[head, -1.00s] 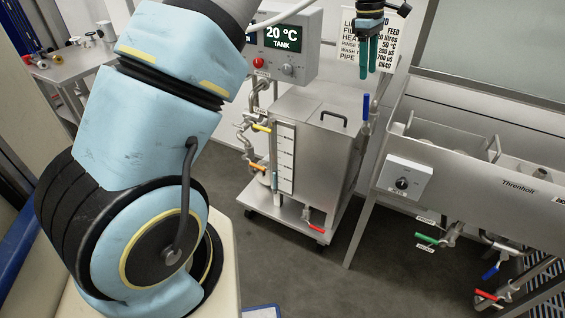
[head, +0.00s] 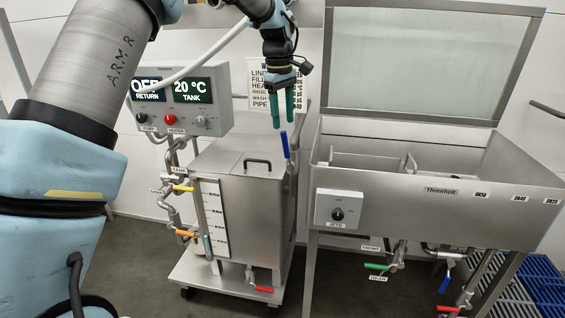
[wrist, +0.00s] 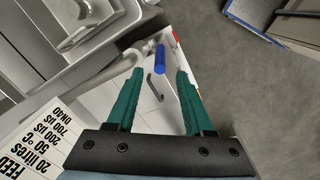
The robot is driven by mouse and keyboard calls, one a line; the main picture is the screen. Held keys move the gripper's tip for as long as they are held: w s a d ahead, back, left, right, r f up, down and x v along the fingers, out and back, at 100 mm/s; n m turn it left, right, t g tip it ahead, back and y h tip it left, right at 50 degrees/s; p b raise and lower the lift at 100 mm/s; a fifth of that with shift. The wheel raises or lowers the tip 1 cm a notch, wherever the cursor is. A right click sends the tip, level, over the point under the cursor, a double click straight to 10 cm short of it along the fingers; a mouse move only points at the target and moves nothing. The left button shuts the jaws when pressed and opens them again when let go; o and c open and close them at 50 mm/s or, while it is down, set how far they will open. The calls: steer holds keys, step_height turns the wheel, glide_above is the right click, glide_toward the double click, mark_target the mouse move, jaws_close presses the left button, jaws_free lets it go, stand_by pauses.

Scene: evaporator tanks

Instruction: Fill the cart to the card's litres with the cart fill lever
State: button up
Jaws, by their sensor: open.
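The steel cart tank (head: 240,195) stands on a wheeled base, with a lid handle and a white level scale (head: 213,220) on its front. A blue-handled lever (head: 285,145) stands upright at its back right; no label on it is readable. My gripper (head: 283,124) is open and empty, pointing down just above this lever. In the wrist view the blue handle (wrist: 160,57) lies ahead, between the lines of the green fingers and apart from them. The card (head: 258,85) is partly hidden by my gripper. The wrist view shows it upside down (wrist: 35,140), reading FEED, 20 litres, 50 °C.
A control box (head: 180,105) reads RETURN OFF and TANK 20 °C. Yellow (head: 183,188) and orange (head: 185,233) levers sit left of the scale, a red one (head: 264,289) below. A steel sink (head: 430,190) with a jets knob box (head: 338,210) stands close on the right.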

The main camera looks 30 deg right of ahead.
mark_target(286, 158)
steer(key=f, duration=0.3)
steer(key=f+p, duration=0.1)
steer(key=f, duration=0.3)
steer(key=f+p, duration=0.1)
steer(key=f, duration=0.2)
steer(key=shift+w+d+f, duration=0.1)
steer(key=shift+d+f, duration=0.15)
steer(key=shift+d, duration=0.15)
steer(key=shift+c, duration=0.2)
steer(key=c, duration=0.8)
steer(key=shift+a+f, duration=0.15)
